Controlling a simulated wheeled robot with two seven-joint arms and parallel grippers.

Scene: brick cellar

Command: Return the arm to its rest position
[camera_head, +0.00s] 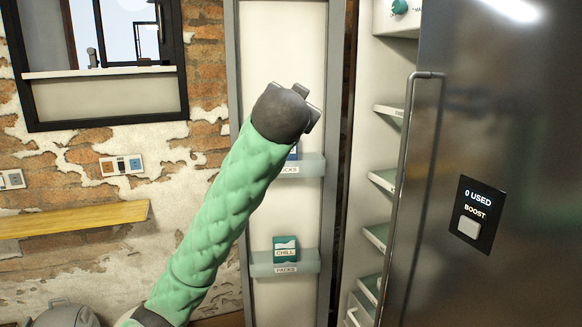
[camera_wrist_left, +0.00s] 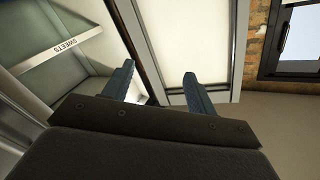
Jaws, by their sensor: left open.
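My left arm (camera_head: 222,215), in a green quilted sleeve, reaches up from the lower left in the head view. Its dark wrist end is raised in front of the open fridge door's white inner side (camera_head: 283,60). In the left wrist view my left gripper (camera_wrist_left: 156,88) has its two fingers apart with nothing between them. The fingertips barely show in the head view, mostly hidden by the wrist. My right gripper is in neither view.
A chill packs box (camera_head: 286,248) stands on a lower door shelf (camera_head: 262,268). The fridge interior has several shelves (camera_head: 384,180). A steel door (camera_head: 490,130) with a long handle (camera_head: 408,170) stands at right. A wooden wall shelf (camera_head: 70,219) is at left.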

